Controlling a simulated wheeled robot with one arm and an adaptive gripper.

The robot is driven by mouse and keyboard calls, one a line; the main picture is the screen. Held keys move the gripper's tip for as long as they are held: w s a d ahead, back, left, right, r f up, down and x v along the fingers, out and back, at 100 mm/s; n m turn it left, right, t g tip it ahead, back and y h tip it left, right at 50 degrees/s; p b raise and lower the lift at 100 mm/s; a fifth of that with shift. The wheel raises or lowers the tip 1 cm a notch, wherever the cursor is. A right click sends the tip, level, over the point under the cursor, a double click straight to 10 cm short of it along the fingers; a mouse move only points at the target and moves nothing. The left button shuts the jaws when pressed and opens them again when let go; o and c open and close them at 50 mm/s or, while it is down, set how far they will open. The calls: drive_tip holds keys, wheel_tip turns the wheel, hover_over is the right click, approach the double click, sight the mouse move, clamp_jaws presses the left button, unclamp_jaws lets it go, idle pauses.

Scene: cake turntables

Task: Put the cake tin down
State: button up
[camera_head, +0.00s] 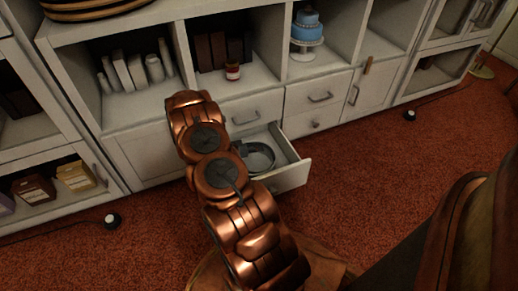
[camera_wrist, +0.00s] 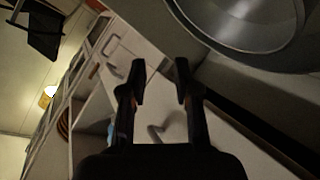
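The cake tin (camera_head: 262,158) is a round, shallow grey metal tin. In the head view it lies in the pulled-out drawer (camera_head: 290,178) of the white cabinet, partly hidden by my arm. In the wrist view the tin (camera_wrist: 245,22) fills the upper right, with its open inside showing. My gripper (camera_wrist: 160,68) is open, its two dark fingers apart with nothing held between them. The tin is beside the right finger, not between the fingers; a small gap seems to separate them. In the head view my gripper is mostly hidden behind my arm.
The white cabinet has shelves above, with a blue cake on a stand (camera_head: 307,30), a small red jar (camera_head: 232,72) and white bottles (camera_head: 130,70). Closed drawers (camera_head: 318,97) stand right of the open one. Red carpet (camera_head: 370,165) is clear to the right.

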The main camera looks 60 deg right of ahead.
drive_tip(key=p+v, duration=0.2)
drive_tip(key=v, duration=0.7)
drive_tip(key=shift+w+a+r, duration=0.1)
drive_tip(key=shift+w+r, duration=0.05)
idle(0.9)
